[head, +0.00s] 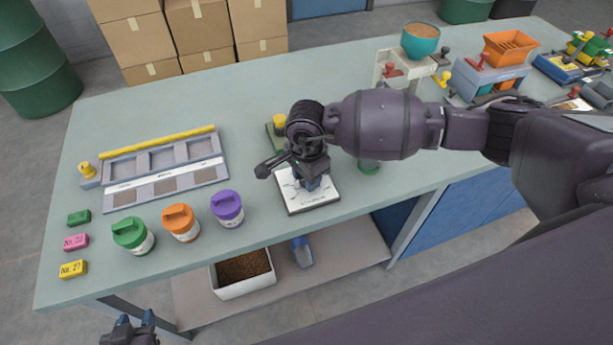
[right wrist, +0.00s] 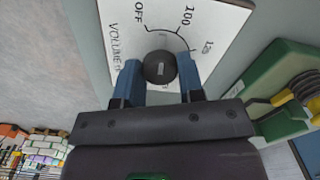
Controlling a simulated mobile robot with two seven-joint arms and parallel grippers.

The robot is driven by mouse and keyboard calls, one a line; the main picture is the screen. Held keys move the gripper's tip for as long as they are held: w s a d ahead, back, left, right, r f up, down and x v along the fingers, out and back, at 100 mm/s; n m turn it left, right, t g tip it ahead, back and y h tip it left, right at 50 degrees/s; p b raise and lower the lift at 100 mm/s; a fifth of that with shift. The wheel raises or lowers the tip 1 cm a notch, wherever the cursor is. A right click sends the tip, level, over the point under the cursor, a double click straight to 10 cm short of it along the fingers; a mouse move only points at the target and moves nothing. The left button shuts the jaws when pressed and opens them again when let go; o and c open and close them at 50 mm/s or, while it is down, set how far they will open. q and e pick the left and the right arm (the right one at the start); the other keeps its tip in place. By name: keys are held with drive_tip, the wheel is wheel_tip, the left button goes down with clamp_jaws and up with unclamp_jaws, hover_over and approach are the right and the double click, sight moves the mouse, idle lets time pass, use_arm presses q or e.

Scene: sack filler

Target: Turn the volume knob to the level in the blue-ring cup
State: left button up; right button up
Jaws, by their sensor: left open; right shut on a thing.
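The volume knob (right wrist: 159,68) is a dark round knob on a white dial plate (right wrist: 120,22) marked "OFF", "100" and "VOLUME". Other dial markings are partly covered. My right gripper (right wrist: 160,80) has its two blue fingers shut on the knob, one on each side. I cannot tell the exact setting. In the head view, the dial plate (head: 297,203) lies on the bench under my right gripper (head: 308,184), which hides the knob. My left gripper (head: 130,328) is open and empty, low in front of the bench. I cannot make out a blue-ring cup.
Green (head: 131,234), orange (head: 180,222) and purple (head: 227,207) lidded jars stand left of the plate. A grey tray (head: 165,165) lies behind them. A teal bowl (head: 420,42) stands on a pale stand at the back. A grain bin (head: 243,290) sits on the lower shelf.

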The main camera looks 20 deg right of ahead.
drive_tip(key=m, duration=0.3)
drive_tip(key=shift+m, duration=0.4)
drive_tip(key=m, duration=0.3)
drive_tip(key=shift+m, duration=0.3)
drive_tip(key=m, duration=0.6)
drive_tip(key=shift+p, duration=0.3)
drive_tip(key=shift+m, duration=0.4)
drive_tip(key=o, duration=0.9)
drive_tip(key=shift+r, duration=0.15)
wheel_tip(320, 180, up, 11)
drive_tip(key=shift+f, duration=0.2)
